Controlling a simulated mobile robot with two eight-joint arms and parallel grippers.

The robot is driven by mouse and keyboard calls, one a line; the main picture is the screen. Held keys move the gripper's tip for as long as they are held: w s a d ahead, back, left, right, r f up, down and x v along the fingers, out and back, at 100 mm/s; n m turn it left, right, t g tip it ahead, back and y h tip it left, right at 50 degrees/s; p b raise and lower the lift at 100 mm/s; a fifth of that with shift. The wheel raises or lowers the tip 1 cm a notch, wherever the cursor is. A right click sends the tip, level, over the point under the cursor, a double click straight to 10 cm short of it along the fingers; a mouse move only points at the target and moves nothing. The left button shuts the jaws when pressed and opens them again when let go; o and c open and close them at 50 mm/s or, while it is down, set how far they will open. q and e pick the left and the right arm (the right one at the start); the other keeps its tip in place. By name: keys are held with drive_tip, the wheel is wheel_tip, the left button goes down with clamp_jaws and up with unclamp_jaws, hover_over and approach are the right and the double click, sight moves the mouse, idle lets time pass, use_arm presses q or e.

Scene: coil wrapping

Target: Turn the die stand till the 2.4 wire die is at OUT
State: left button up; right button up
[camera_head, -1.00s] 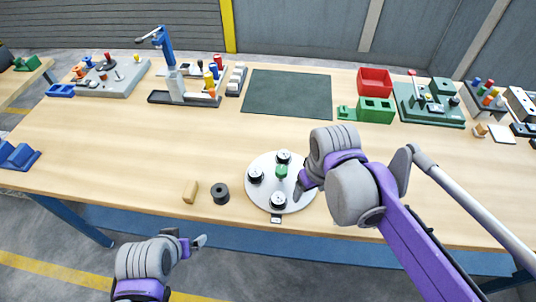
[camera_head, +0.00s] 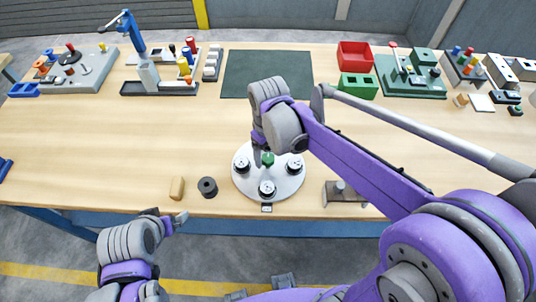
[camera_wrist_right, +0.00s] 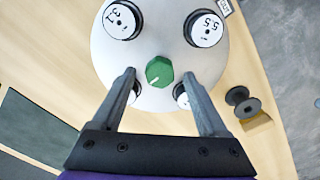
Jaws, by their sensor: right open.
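The die stand is a pale round plate (camera_head: 247,185) near the front edge of the table, with a green knob (camera_head: 268,158) at its middle. Round black-and-white dies stand around the knob. In the right wrist view the 5.5 die (camera_wrist_right: 206,29) is nearest the small tag (camera_wrist_right: 222,8), and the 3.1 die (camera_wrist_right: 121,20) is at upper left. Two more dies are partly hidden by the fingers, their numbers unreadable. My right gripper (camera_wrist_right: 160,76) is open, its fingertips appearing on either side of the green knob (camera_wrist_right: 159,72) with gaps. My left gripper (camera_head: 180,219) is off the table's front edge.
A black spool (camera_head: 207,187) and a wooden block (camera_head: 177,188) lie left of the stand. A grey bracket (camera_head: 345,192) is to its right.

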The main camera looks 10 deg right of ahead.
drive_tip(key=shift+f, duration=0.65)
clamp_jaws()
idle(1.0)
